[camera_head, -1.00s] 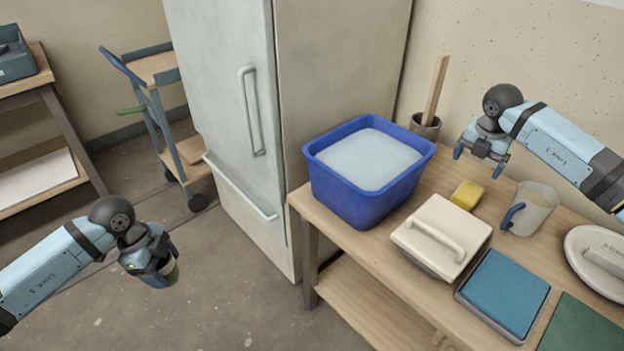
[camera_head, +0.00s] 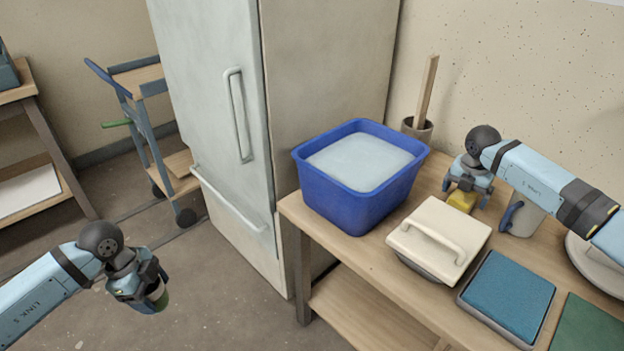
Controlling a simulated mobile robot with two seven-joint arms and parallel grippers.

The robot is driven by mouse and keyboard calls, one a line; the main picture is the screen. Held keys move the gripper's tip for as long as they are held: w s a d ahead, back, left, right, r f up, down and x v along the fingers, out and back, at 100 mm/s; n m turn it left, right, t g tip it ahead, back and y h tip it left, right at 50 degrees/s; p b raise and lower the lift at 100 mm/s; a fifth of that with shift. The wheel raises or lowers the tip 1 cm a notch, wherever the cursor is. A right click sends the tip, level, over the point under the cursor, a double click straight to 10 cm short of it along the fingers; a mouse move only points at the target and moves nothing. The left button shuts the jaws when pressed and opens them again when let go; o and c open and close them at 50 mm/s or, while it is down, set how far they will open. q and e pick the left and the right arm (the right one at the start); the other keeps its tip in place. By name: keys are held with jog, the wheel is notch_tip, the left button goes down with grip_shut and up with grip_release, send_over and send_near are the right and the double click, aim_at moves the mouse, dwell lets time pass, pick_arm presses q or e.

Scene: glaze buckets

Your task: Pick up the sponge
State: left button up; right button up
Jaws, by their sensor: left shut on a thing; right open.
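The yellow sponge (camera_head: 461,201) lies on the wooden table between the blue tub and the clear jug. My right gripper (camera_head: 466,190) is directly over the sponge, open, with its fingers on either side of it. The gripper hides the sponge's upper part, and I cannot tell whether the fingers touch it. My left gripper (camera_head: 152,296) is out over the floor at the lower left. It is shut on a small greenish cup-like thing (camera_head: 159,299), mostly hidden by the fingers.
The blue tub (camera_head: 340,205) of pale liquid stands left of the sponge. A lidded cream box (camera_head: 425,240), a teal pad (camera_head: 508,295) and the jug (camera_head: 524,218) are close by. A pot (camera_head: 417,128) with a wooden stick stands behind. A fridge (camera_head: 215,120) is left of the table.

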jog(key=shift+f, duration=0.45)
jog(key=shift+f, duration=0.25)
jog(key=shift+c, duration=0.4)
jog(key=c, duration=0.9)
